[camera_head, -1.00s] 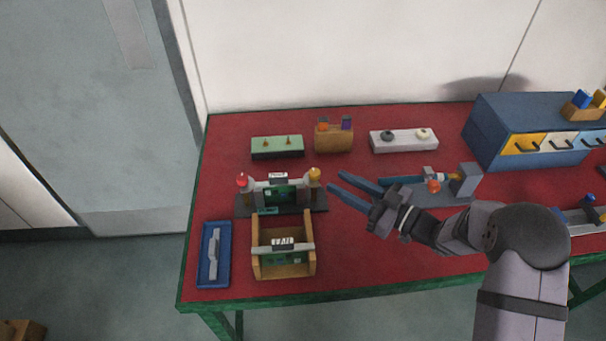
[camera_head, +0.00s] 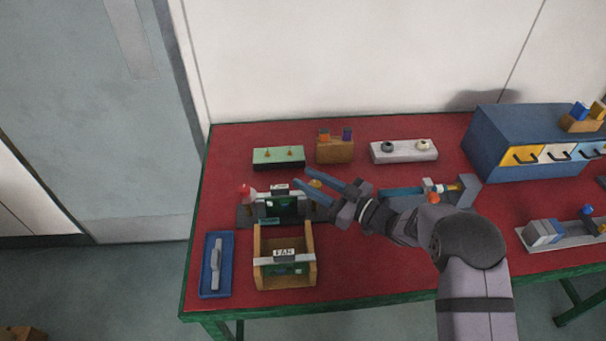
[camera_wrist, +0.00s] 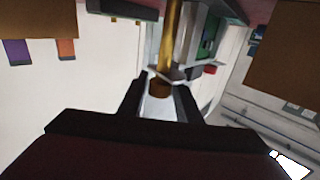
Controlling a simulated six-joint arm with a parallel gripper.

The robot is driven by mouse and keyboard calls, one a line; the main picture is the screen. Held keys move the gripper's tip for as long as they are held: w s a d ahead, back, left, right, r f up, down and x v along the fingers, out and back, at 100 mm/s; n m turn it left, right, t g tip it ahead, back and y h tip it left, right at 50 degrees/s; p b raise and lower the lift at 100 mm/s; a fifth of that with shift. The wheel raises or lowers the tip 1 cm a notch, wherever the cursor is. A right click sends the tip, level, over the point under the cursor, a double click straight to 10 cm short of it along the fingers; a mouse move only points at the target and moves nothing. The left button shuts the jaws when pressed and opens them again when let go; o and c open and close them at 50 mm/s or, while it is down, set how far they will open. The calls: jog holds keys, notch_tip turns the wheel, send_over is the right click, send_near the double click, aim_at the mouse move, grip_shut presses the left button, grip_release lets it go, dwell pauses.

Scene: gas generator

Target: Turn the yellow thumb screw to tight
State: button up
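The yellow thumb screw (camera_head: 315,183) tops the right post of the dark stand with the green board (camera_head: 285,205). My gripper (camera_head: 299,174) is open, with its two long blue fingers reaching left, one on each side of the screw in the head view. The fingers hide part of the screw and its post. In the wrist view a yellow-gold shaft (camera_wrist: 172,45) with a brown end lies between the open, dark fingers (camera_wrist: 160,90). I cannot tell whether either finger touches it.
A red knob (camera_head: 244,191) tops the stand's left post. A wooden holder labelled FAN (camera_head: 258,262) stands in front, beside a blue tray (camera_head: 217,288). A green-topped block (camera_head: 278,156) and wooden box (camera_head: 335,152) are behind. The blue drawer cabinet (camera_head: 520,122) is right.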

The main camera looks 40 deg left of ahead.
jog(key=shift+s+a, duration=0.1)
jog(key=shift+a, duration=1.1)
grip_shut()
jog(key=c, duration=0.8)
grip_release()
jog(key=shift+w+m+t, duration=0.2)
jog(key=shift+m+t, duration=0.6)
jog(key=shift+t, duration=0.4)
jog(key=c, duration=0.8)
grip_release()
jog(key=shift+w+m+t+b, duration=0.2)
jog(key=shift+m+t, duration=0.2)
jog(key=shift+t, duration=0.25)
jog(key=shift+w+m+t+b, duration=0.2)
jog(key=shift+m+t, duration=0.2)
jog(key=shift+t, duration=0.25)
jog(key=c, duration=0.8)
grip_release()
grip_release()
jog(key=shift+r, duration=0.1)
jog(key=shift+d, duration=0.1)
